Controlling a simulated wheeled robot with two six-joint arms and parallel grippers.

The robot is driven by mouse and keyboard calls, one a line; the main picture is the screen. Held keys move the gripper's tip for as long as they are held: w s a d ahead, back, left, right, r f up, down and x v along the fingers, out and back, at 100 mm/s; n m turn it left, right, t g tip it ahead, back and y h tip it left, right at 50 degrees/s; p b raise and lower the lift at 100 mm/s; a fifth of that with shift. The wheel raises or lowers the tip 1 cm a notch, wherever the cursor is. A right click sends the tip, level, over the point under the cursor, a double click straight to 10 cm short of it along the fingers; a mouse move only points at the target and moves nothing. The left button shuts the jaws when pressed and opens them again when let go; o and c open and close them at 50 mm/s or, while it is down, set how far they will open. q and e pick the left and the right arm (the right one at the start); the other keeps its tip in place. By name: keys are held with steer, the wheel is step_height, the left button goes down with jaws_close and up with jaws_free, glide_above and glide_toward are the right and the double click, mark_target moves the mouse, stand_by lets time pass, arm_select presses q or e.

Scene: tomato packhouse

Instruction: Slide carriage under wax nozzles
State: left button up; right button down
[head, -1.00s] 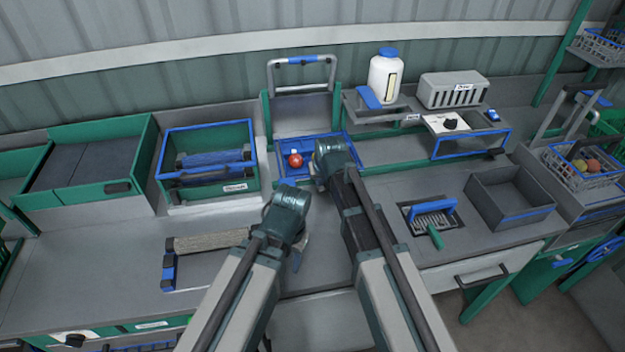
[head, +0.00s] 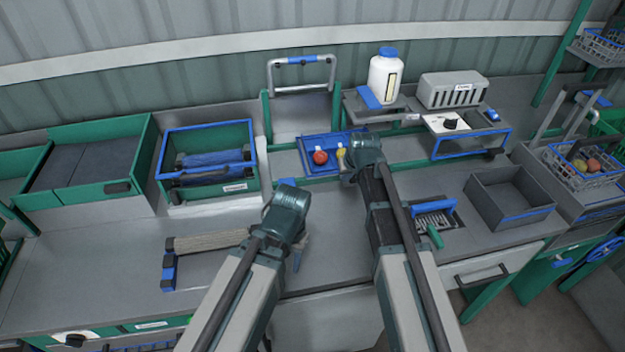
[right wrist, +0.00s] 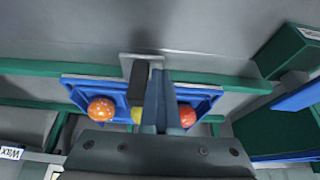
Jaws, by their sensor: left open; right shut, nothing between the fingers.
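The carriage is a blue tray (head: 306,147) on a green rail, bearing a red tomato (head: 320,157) and a yellow one (head: 341,155). The right wrist view shows the tray (right wrist: 205,94) too, with an orange-red fruit at each side and a yellow one partly hidden. My right gripper (head: 350,172) is shut and empty at the tray's right part; its fingers (right wrist: 152,80) overlap the tray's middle, and contact is unclear. The wax station (head: 412,117) stands just right of the tray; its nozzles are not distinguishable. My left gripper (head: 297,250) is open above the front bench.
A white bottle (head: 385,78) and a grey dryer (head: 454,90) stand on the shelf above the rail's right part. A blue frame (head: 470,143) spans the rail there. A brush roller (head: 210,241) lies left of my left gripper. A grey bin (head: 508,197) stands right.

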steer(key=shift+d, duration=0.25)
steer(key=shift+w+d, duration=0.4)
steer(key=shift+d, duration=1.55)
steer(key=shift+w+d, duration=0.4)
steer(key=shift+d, duration=1.55)
steer(key=shift+w+d, duration=0.4)
steer(key=shift+d, duration=1.55)
steer(key=shift+w+d, duration=0.1)
steer(key=shift+d, duration=0.25)
steer(key=shift+w+d, duration=0.15)
steer(key=shift+d, duration=0.9)
steer(key=shift+w+d, duration=0.1)
steer(key=shift+d, duration=0.05)
steer(key=shift+s+a, duration=0.25)
steer(key=shift+a, duration=0.8)
arm_select(q)
step_height(320, 180, up, 7)
steer(key=p, duration=0.7)
arm_select(e)
steer(key=s+v, duration=0.1)
steer(key=v, duration=0.7)
steer(key=shift+s+d, duration=0.2)
